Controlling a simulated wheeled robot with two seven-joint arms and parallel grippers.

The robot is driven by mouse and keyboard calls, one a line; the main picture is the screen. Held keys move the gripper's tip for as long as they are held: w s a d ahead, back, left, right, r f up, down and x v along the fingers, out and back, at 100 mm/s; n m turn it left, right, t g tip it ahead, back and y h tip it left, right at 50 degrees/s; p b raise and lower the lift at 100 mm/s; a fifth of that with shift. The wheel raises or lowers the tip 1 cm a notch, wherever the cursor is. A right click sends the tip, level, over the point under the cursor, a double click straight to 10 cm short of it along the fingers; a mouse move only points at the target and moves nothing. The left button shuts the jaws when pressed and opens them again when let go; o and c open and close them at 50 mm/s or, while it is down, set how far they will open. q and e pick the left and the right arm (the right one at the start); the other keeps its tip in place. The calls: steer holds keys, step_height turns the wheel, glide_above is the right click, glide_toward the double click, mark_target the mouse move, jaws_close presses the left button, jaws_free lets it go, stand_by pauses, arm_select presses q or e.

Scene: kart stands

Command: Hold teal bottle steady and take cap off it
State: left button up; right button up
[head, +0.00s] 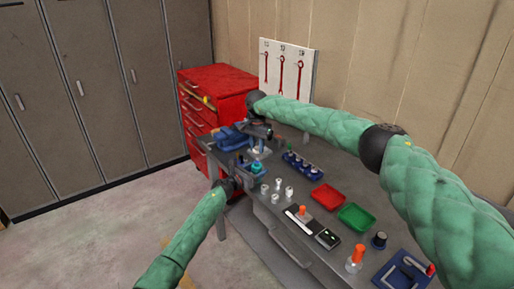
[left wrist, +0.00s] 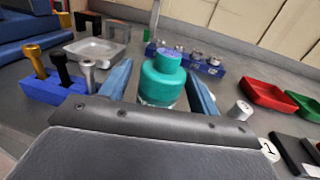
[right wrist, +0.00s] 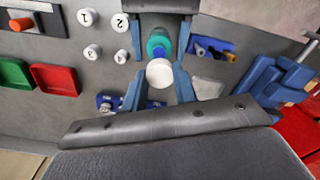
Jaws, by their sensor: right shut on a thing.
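The teal bottle (head: 257,168) stands upright on the grey bench. In the left wrist view the bottle (left wrist: 162,82) shows a narrower teal neck with a purplish top and no white piece on it. My left gripper (head: 247,174) is around it, with a finger on each side and gaps showing; its fingers (left wrist: 161,85) look open. My right gripper (head: 262,142) is above the bottle, shut on a round white cap (right wrist: 159,72). In the right wrist view the cap is apart from the teal bottle (right wrist: 158,44), overlapping its near edge.
Red (head: 329,196) and green (head: 355,217) trays and a blue rack (head: 302,165) are also close.

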mark_target(256, 167)
stand_by(0.3)
step_height(256, 167, down, 3)
steer(key=b, duration=0.2)
steer(key=shift+r+b, duration=0.2)
steer(key=shift+b, duration=0.1)
arm_select(q)
steer(key=v, duration=1.2)
arm_select(e)
steer(key=shift+f, duration=0.15)
